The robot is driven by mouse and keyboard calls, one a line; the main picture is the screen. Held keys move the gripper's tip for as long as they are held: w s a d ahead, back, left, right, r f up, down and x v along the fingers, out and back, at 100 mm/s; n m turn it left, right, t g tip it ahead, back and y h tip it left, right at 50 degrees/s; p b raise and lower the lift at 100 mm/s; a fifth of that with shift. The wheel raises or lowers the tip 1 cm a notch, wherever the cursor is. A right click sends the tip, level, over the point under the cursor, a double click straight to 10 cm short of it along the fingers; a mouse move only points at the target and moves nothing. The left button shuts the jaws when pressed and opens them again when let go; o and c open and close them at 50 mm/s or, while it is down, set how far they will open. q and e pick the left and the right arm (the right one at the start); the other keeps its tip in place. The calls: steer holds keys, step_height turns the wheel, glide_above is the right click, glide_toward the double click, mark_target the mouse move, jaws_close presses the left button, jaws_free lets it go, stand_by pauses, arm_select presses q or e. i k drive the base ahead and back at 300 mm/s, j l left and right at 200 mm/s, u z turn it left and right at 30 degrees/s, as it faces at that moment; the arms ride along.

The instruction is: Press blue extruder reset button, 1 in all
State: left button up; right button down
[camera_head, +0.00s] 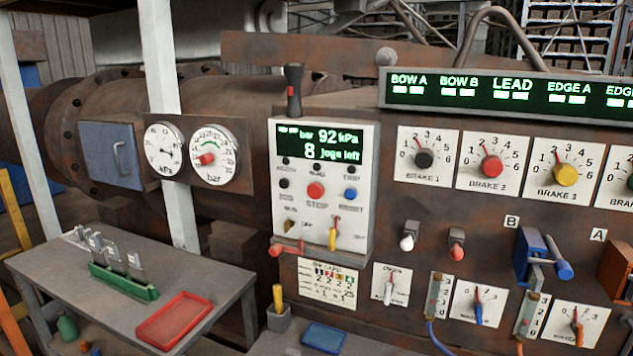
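The blue button (350,194) sits at the right of the button row on the light grey control panel (362,228), with a small label below it that looks like RESET. A red button (316,190) labelled STOP is in the middle, and a black button (284,184) is at the left. The panel's display (322,143) reads 92 kPa and 8 jogs left. Nothing covers the blue button. Neither of my grippers shows in the head view.
Below the buttons are a yellow-handled switch (332,238) and a red lever (285,249) sticking out. Brake dials (490,166) line the right. A grey table (112,306) with a red tray (174,320) is at lower left.

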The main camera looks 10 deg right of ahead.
mark_target(350, 193)
steer(key=i+j+z, duration=0.1)
steer(key=i+j, duration=0.65)
steer(key=j, duration=0.15)
